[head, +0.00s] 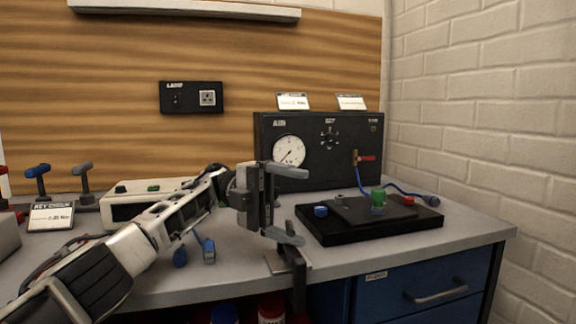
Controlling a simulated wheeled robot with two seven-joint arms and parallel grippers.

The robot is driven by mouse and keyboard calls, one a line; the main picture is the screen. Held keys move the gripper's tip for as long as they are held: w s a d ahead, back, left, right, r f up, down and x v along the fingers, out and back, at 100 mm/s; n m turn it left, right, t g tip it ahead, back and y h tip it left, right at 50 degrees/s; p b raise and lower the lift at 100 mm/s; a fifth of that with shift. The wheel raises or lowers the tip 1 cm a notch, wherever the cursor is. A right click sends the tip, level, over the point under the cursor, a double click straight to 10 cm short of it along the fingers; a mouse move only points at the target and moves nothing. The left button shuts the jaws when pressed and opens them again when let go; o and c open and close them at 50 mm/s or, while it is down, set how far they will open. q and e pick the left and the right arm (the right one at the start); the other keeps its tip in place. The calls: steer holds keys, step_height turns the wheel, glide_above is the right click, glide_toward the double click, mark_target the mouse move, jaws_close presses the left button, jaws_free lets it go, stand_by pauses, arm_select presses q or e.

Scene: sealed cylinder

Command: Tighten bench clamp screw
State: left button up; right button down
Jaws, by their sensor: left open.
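A dark bench clamp (298,286) sits at the front edge of the bench (345,262), with a grey plate on the bench top and a dark body hanging below the edge. I cannot make out its screw clearly. My left gripper (296,206) is open, one finger above the other, both pointing right. Its lower finger is just above the clamp in the picture and hides part of its top; I cannot tell whether they touch. Nothing shows between the fingers. My right gripper is not in view.
A black tray (420,232) with a green-and-blue fitting (377,200) lies right of the gripper. A black gauge panel (350,135) stands behind. A blue-handled tool (208,250) lies left of the clamp. A blue drawer (425,290) is below the bench.

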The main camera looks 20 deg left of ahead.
arm_select(q)
steer(key=shift+o, duration=1.4)
steer(key=s+r, duration=0.3)
steer(key=r, duration=0.2)
steer(key=shift+s+d+r+m, duration=0.15)
steer(key=shift+d+r+m, duration=0.15)
steer(key=shift+d, duration=0.15)
steer(key=s, duration=0.1)
steer(key=s+d+r, duration=0.1)
steer(key=s, duration=0.1)
steer(key=s+r, duration=0.1)
steer(key=s, duration=0.1)
steer(key=shift+s+d+r, duration=0.15)
steer(key=shift+d+r, duration=0.05)
steer(key=shift+d, duration=0.05)
steer(key=c, duration=1.3)
steer(key=shift+s+d+r, duration=0.2)
steer(key=shift+s+r, duration=0.05)
steer(key=shift+s, duration=0.4)
steer(key=shift+s+d+r, duration=0.2)
steer(key=shift+s, duration=0.5)
steer(key=shift+s+d+r, duration=0.2)
steer(key=shift+s+r, duration=0.05)
steer(key=shift+s, duration=0.4)
